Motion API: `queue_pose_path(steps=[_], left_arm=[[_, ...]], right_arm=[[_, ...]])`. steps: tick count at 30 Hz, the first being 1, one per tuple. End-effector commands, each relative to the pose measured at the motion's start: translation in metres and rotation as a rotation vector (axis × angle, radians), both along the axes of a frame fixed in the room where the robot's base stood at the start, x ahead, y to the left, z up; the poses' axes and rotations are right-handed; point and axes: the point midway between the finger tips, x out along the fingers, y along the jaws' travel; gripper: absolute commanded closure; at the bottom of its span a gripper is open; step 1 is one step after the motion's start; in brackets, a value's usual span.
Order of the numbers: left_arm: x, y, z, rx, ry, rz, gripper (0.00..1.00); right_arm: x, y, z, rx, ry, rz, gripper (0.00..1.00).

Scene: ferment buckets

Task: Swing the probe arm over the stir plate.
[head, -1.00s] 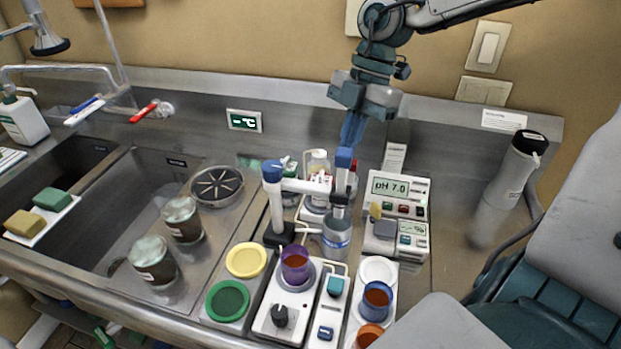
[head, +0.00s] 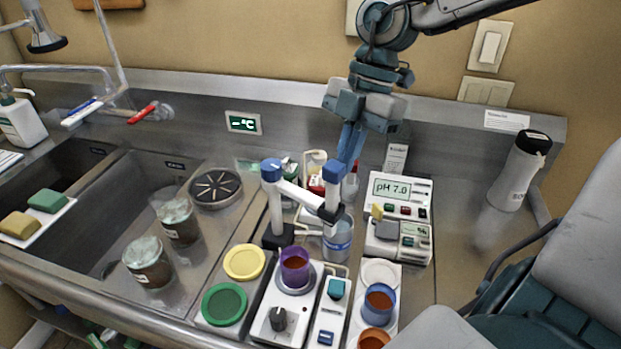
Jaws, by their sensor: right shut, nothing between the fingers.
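The probe arm (head: 303,198) is a white bar on a post with a blue cap and a dark base. Its outer end has a second blue-capped post (head: 333,188) with a dark clamp, above a clear container of bluish liquid (head: 338,243). The probe tip is hard to make out. The white stir plate (head: 262,322) has a dark knob and carries a purple cup of brown liquid (head: 295,268), in front of the arm. My right gripper (head: 346,165) is shut and empty, pointing down just behind the outer post; I cannot tell whether they touch. My left gripper is out of view.
A pH meter (head: 401,187) reading 7.0 stands right of the probe. Bottles crowd behind the bar. A blue cup (head: 379,303) stands front right. Yellow (head: 244,262) and green lids (head: 224,304) lie left of the stir plate. A sink with two jars is further left.

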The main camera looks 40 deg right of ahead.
Motion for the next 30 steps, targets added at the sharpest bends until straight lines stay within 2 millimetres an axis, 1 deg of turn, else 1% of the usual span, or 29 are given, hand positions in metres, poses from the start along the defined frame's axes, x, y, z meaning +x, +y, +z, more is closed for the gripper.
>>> queue_pose_path(steps=[3, 13, 24, 30], left_arm=[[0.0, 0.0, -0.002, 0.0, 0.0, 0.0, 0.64], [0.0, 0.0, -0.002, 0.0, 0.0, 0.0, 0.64], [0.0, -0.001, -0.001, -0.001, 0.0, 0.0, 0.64], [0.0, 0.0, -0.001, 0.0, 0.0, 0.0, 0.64]], right_arm=[[-0.003, 0.005, 0.0, 0.0, -0.001, 0.0, 1.0], [-0.004, 0.007, 0.0, -0.001, 0.0, 0.0, 1.0], [-0.015, 0.033, 0.0, -0.001, 0.002, 0.0, 1.0], [-0.016, 0.036, 0.0, 0.001, 0.0, 0.0, 1.0]])
